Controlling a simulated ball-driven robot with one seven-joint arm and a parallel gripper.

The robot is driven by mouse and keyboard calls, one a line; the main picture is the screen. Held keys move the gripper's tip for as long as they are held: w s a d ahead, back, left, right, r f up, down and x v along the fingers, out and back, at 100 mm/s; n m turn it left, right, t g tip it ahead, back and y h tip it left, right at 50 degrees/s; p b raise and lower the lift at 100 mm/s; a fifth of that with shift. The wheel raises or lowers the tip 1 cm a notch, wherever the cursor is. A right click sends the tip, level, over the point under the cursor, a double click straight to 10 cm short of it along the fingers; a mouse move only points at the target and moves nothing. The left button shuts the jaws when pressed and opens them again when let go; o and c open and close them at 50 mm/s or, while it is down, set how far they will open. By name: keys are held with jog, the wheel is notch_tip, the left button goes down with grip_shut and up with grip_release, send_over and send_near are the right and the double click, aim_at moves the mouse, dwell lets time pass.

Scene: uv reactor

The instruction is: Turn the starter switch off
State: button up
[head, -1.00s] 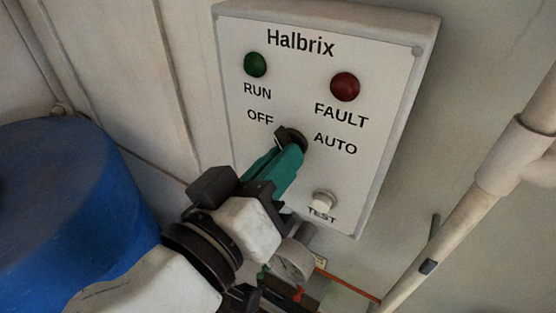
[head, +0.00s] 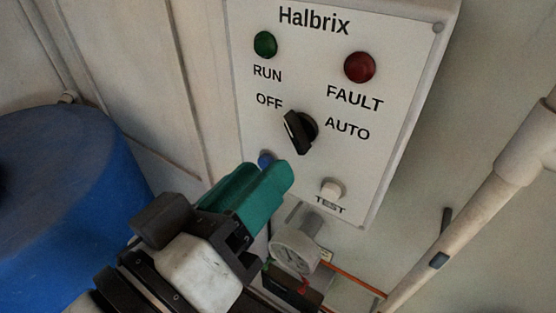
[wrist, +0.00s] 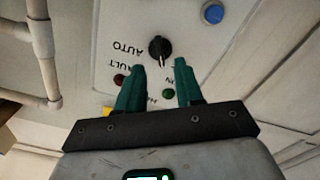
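The starter switch (head: 300,131) is a black knob on the white Halbrix panel (head: 385,150), between the OFF and AUTO labels. In the head view its bar slants from upper left, on the OFF side, to lower right. In the wrist view the knob (wrist: 160,47) shows upside down, with a small pale mark on its lower end. Exactly where it points is hard to tell. My gripper (head: 278,178) is below and left of the knob, clear of it. The wrist view shows its two green fingers apart with nothing between them.
A green RUN lamp (head: 265,44) and red FAULT lamp (head: 359,67) sit above the knob. A white TEST button (head: 331,188) and blue button (head: 265,159) are below it.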

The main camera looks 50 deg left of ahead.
jog(key=v, duration=0.5)
jog(key=shift+b, duration=0.3)
dwell(0.4)
